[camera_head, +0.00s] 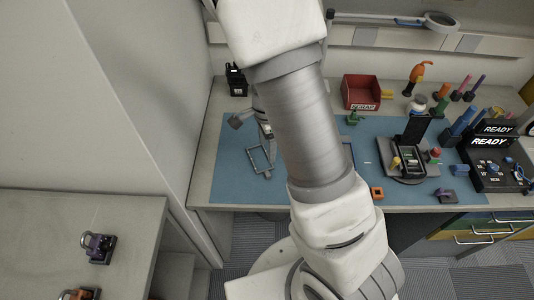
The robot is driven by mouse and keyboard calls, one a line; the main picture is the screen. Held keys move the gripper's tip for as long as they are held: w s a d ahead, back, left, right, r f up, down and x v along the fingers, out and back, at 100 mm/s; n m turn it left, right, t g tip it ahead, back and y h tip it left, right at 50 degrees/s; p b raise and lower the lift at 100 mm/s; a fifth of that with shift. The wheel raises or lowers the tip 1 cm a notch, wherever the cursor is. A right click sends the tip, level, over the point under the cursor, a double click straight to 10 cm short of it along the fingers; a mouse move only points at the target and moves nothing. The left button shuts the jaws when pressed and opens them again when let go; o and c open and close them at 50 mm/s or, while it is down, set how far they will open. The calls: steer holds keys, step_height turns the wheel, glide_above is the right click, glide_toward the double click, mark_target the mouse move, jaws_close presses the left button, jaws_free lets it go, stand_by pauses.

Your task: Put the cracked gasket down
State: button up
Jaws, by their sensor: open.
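A thin grey rectangular frame (259,160), which looks like the gasket, is on or just above the left part of the blue mat. No crack can be made out at this size. My gripper (266,130) shows only in part at the frame's upper edge, beside my large white arm, which hides much of it. The jaws are open; whether they still touch the frame cannot be told. A red bin marked SCRAP (361,105) stands at the back of the bench.
The blue mat (233,180) has free room at left. A small dark piece (236,122) lies at its back-left edge. A fixture (408,160), READY boxes (491,145) and several tools crowd the right. A side table (130,215) stands left.

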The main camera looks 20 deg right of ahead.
steer(key=s+a+r+n+t+y, duration=0.15)
steer(key=r+n, duration=0.25)
steer(key=r, duration=0.5)
steer(key=s+a+r+n+t+y, duration=0.1)
steer(key=s+r+n, duration=0.25)
steer(key=r, duration=0.45)
steer(key=s+d+r+n+t+h, duration=0.2)
steer(key=s+r+n+t, duration=0.1)
steer(key=s+r+n, duration=0.6)
steer(key=shift+s+r+n, duration=0.35)
steer(key=shift+s+r, duration=0.35)
steer(key=shift+s, duration=0.2)
steer(key=shift+h, duration=0.25)
